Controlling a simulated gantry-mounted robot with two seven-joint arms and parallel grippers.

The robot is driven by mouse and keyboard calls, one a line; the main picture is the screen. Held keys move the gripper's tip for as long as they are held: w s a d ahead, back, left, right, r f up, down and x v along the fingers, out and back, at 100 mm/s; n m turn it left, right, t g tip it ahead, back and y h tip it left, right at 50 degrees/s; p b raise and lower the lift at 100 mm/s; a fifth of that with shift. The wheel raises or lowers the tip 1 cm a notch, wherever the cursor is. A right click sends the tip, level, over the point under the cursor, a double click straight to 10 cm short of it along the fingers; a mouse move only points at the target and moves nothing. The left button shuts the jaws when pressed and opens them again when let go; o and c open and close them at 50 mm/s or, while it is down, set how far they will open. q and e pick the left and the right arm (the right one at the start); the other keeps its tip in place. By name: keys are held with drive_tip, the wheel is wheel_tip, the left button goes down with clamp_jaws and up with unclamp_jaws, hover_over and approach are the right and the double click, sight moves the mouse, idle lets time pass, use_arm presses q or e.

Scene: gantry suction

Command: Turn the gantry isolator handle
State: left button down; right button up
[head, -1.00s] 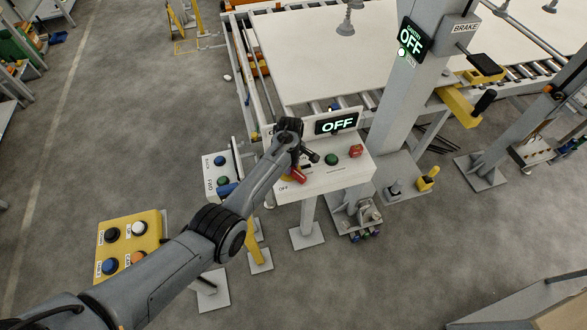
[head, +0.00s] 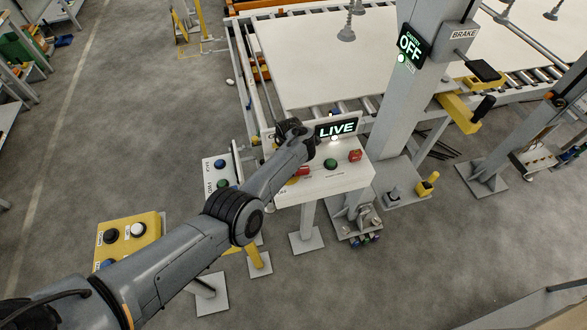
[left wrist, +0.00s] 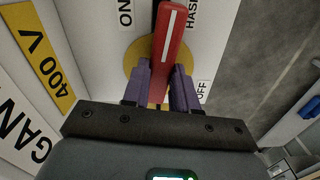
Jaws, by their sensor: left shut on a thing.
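The isolator handle is a red bar with a white stripe (left wrist: 170,40), mounted on a yellow disc (left wrist: 131,66) on a pale panel. In the left wrist view, my left gripper (left wrist: 162,80) has its purple fingers on both sides of the bar, shut on it. The bar points up between the ON label (left wrist: 125,12) and the HASP label. The OFF label (left wrist: 203,91) is to its right. In the head view, part of the red handle (head: 303,171) shows beside my left wrist, which hides the rest. The display (head: 336,129) above the box reads LIVE.
The control box (head: 340,178) also carries a green button (head: 330,164) and a red part (head: 355,155). A column screen (head: 413,45) reads OFF. A yellow button box (head: 128,236) and a white button panel stand left. A roller table with a white sheet lies behind.

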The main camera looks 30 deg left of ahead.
use_arm(q)
drive_tip(key=shift+w+n+b, duration=0.1)
drive_tip(key=shift+n+b, duration=0.25)
drive_tip(key=shift+n, duration=0.45)
drive_tip(key=shift+a, duration=0.1)
drive_tip(key=c, duration=0.9)
unclamp_jaws()
drive_tip(key=shift+r+p, duration=1.35)
drive_tip(key=shift+r, duration=4.05)
